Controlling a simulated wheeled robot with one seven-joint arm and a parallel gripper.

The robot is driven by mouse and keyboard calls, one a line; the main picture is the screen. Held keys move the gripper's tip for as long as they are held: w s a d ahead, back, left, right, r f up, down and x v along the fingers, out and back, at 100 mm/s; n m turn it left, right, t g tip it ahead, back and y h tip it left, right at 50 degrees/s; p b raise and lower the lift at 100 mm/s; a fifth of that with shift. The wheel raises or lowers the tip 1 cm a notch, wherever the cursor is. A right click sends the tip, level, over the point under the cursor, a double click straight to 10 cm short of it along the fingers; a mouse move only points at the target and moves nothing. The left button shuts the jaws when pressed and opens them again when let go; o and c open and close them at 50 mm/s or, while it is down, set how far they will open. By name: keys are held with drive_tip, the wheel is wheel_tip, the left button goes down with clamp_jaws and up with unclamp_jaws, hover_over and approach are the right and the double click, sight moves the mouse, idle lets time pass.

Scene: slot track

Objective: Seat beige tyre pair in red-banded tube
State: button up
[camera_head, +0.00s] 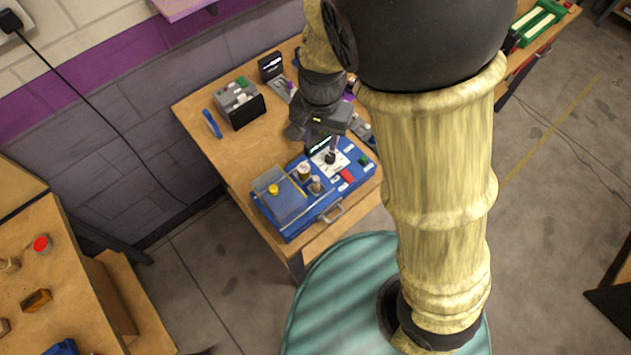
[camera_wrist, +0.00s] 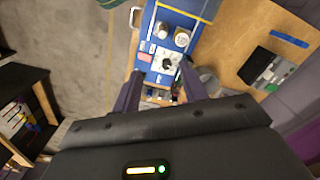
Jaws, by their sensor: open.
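My gripper (camera_head: 322,138) is open over the blue unit on the wooden bench. In the wrist view its two purple-grey fingers (camera_wrist: 161,75) point toward the white panel with a black knob, with nothing seen held between them. Two short cylinders stand on the blue unit: a pale one with a dark top (camera_head: 304,172) and a greyer one (camera_head: 316,186). They also show in the wrist view as a pale round one (camera_wrist: 181,37) and a smaller one (camera_wrist: 162,30). I cannot make out a red band or a beige tyre pair on either.
The blue unit (camera_head: 326,207) has a clear-lidded bay (camera_head: 279,197), a black knob (camera_head: 330,157), a red block (camera_head: 347,175) and a front handle. A grey-black device (camera_head: 239,103) and blue bracket (camera_head: 211,123) stand behind. A left bench holds a red-topped round item (camera_head: 42,244).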

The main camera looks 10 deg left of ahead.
drive_tip(key=shift+s+a, duration=0.15)
drive_tip(key=shift+a, duration=0.4)
hover_over(316, 178)
wheel_tip(316, 178, down, 12)
drive_tip(key=shift+a+f, duration=0.15)
drive_tip(key=shift+f, duration=0.1)
wheel_tip(316, 178, down, 5)
drive_tip(key=shift+p, duration=0.4)
idle(0.6)
clamp_jaws()
